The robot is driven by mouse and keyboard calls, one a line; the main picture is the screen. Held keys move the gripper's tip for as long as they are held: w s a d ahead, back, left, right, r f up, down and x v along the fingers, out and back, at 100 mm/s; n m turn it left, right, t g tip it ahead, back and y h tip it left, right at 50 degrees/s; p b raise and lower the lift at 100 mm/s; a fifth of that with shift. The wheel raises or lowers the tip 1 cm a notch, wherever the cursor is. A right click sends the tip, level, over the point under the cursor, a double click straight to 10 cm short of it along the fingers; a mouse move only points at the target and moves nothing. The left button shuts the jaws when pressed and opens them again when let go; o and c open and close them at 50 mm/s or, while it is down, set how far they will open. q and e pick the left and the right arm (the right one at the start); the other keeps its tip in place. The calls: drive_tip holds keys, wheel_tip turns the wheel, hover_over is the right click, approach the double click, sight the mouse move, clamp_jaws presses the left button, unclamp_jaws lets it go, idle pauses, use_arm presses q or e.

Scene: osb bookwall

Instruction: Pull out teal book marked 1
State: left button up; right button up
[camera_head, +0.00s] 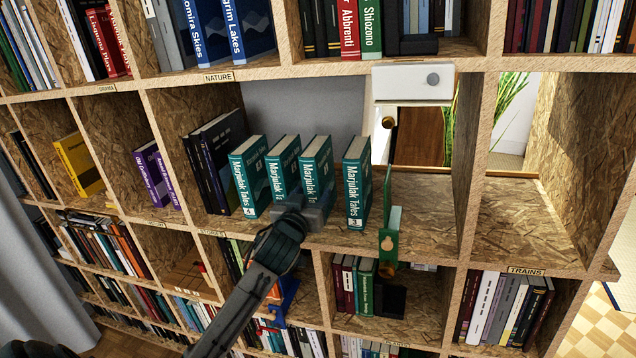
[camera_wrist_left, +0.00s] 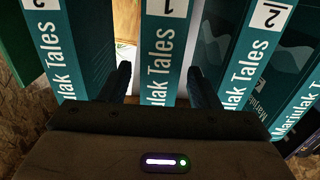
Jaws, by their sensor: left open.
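The teal book marked 1 (camera_head: 318,160) stands upright in a shelf cell in the head view, third from the left among the teal "Marjulak Tales" books. My left gripper (camera_head: 308,208) is in front of it and hides its lower spine and number. In the left wrist view, which looks upside down against the head view, the spine of book 1 (camera_wrist_left: 161,50) shows its number. My left gripper (camera_wrist_left: 160,85) is open there, one finger on each side of that spine, with nothing visibly clamped. My right gripper is not in view.
Teal book 2 (camera_head: 283,165) and book 4 (camera_head: 249,180) stand left of book 1. Book 3 (camera_head: 356,185) stands to its right, across a gap. Dark books (camera_head: 212,155) stand farther left. The shelf floor (camera_head: 425,205) is mostly bare at right, beside an upright green panel (camera_head: 387,200).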

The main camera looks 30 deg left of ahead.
use_arm(q)
drive_tip(key=shift+x, duration=0.75)
drive_tip(key=c, duration=1.1)
drive_tip(key=shift+r, duration=0.15)
drive_tip(key=shift+s, duration=0.1)
drive_tip(key=shift+p+v, duration=0.3)
drive_tip(key=shift+v, duration=1.2)
